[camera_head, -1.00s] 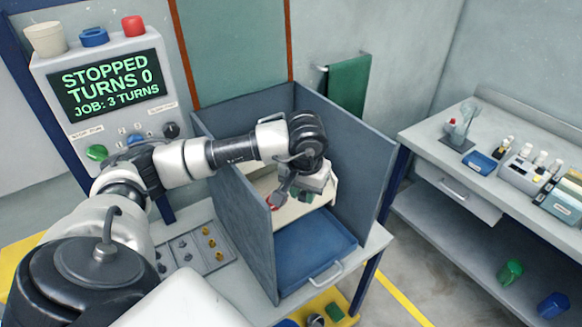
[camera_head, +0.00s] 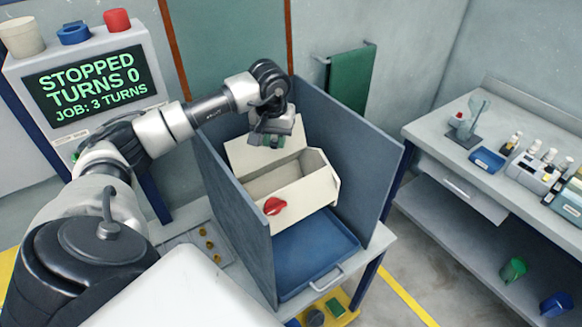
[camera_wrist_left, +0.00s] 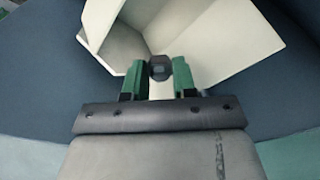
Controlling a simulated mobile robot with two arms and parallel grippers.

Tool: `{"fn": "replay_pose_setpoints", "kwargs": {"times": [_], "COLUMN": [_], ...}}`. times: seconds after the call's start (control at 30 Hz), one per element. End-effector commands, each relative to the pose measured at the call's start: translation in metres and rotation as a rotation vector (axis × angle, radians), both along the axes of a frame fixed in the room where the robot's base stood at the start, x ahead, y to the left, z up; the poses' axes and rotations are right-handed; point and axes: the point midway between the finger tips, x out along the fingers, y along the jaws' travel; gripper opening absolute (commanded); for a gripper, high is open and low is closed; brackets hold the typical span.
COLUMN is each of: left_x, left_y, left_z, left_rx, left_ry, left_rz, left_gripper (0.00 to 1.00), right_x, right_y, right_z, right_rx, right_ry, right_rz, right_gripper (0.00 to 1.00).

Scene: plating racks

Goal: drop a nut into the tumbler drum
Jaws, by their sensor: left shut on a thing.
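The tumbler drum (camera_head: 318,190) is a cream box with a red knob (camera_head: 274,206) on its front, standing inside a grey-blue enclosure. Its top is open, with a cream flap standing up at the back left. My left gripper (camera_head: 267,141) is above the rear left of the drum, by the flap. In the left wrist view its green fingers (camera_wrist_left: 160,80) are shut on a small dark nut (camera_wrist_left: 160,68). The drum's pale walls (camera_wrist_left: 225,55) and opening lie just beyond the nut. The nut cannot be made out in the head view. My right gripper is out of view.
Grey-blue side walls (camera_head: 350,165) flank the drum. A blue tray (camera_head: 310,262) lies in front below it. A panel with a screen (camera_head: 90,83) reads "STOPPED, TURNS 0, JOB: 3 TURNS". Small brass parts (camera_head: 207,245) lie at the left. A side bench (camera_head: 440,130) stands at the right.

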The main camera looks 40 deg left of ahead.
Motion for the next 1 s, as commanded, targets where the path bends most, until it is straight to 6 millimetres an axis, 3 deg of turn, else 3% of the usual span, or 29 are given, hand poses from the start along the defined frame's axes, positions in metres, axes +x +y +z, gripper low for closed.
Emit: {"fn": "replay_pose_setpoints", "kwargs": {"times": [0.03,0.2,0.47,0.5,0.7,1.0], "left_x": [0.000,0.000,0.000,0.000,0.000,0.000], "left_y": [0.000,0.000,0.000,0.000,0.000,0.000], "left_z": [-0.011,-0.023,-0.024,-0.024,-0.024,-0.022], "left_rx": [0.000,0.000,0.000,0.000,0.000,0.001], "left_ry": [0.001,0.000,-0.001,-0.001,-0.001,-0.002], "left_rz": [0.000,0.000,0.001,0.001,0.001,0.001], "left_gripper": [0.03,0.03,0.03,0.28,0.56,0.56], "right_x": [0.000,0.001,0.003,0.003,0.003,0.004], "right_y": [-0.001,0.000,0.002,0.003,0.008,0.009], "right_z": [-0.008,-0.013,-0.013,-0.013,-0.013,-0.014], "right_rx": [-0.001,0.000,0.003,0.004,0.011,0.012], "right_ry": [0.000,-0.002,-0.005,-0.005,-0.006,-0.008], "right_rz": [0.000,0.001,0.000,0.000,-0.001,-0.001], "right_gripper": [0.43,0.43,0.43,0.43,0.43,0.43]}}
